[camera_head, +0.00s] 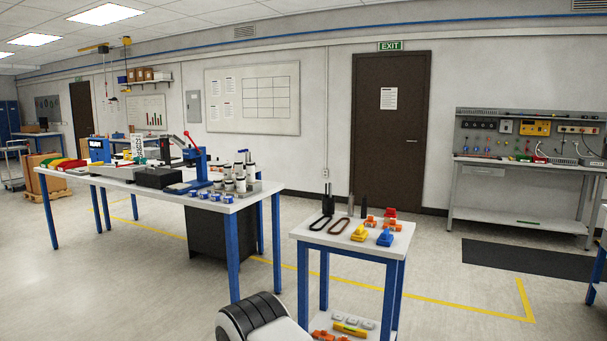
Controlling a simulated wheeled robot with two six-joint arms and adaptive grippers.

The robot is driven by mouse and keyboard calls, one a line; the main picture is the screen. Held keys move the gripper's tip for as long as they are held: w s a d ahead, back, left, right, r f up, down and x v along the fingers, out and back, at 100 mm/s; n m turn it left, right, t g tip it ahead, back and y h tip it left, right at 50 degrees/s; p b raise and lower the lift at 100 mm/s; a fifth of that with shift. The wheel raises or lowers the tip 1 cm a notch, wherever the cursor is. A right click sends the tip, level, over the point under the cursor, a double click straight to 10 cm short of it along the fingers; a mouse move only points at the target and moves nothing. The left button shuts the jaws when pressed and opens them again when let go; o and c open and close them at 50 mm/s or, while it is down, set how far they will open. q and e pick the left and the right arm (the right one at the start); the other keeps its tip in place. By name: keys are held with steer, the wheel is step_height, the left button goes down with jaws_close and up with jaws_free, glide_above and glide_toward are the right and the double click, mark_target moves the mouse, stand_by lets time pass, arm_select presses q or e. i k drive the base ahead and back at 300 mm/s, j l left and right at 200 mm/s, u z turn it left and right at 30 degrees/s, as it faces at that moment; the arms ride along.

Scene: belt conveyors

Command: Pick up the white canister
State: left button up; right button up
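Several white canisters (240,184) with dark tops or bands stand close together near the right end of the long white table (228,207). They are small in this view and partly hide one another. I cannot tell which single one the task means. Neither of my grippers is in view, and nothing is seen touching the canisters.
Small blue-and-white items (215,197) line the table's front edge. A blue press with a red handle (198,160) stands left of the canisters. A small cart (340,240) with parts stands at front centre. Open floor (130,270) lies at the left.

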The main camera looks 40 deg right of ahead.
mark_target(226, 169)
steer(key=i+l+z, duration=0.15)
steer(key=i+z, duration=0.65)
steer(key=i, duration=0.2)
steer(key=i+j+z, duration=0.2)
steer(key=i+z, duration=0.2)
steer(key=i+j, duration=0.25)
steer(key=i, duration=0.25)
steer(key=i+j, duration=0.25)
steer(key=i, duration=0.3)
steer(key=i+j+z, duration=0.1)
steer(key=i+j, duration=0.15)
steer(key=i, duration=0.25)
